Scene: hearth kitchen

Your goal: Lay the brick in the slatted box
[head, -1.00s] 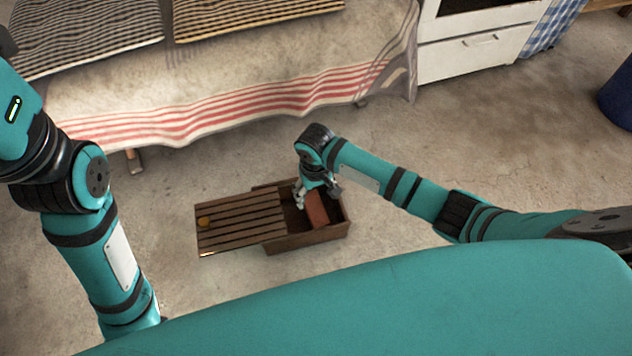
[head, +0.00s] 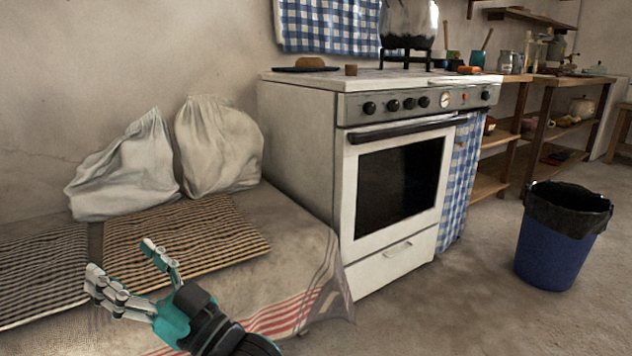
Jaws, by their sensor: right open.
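My right gripper (head: 122,262) is at the lower left of the head view. Its fingers are spread open and nothing is between them. It stands in front of the covered bench with the striped mats. The slatted box and the brick are out of view now. My left gripper is not in view.
A striped mat (head: 185,243) and two cloth sacks (head: 220,148) lie on the bench. A white stove (head: 400,190) stands in the middle, with a pot (head: 408,24) on top. A blue bin (head: 556,245) stands at right. The floor (head: 460,310) before the stove is clear.

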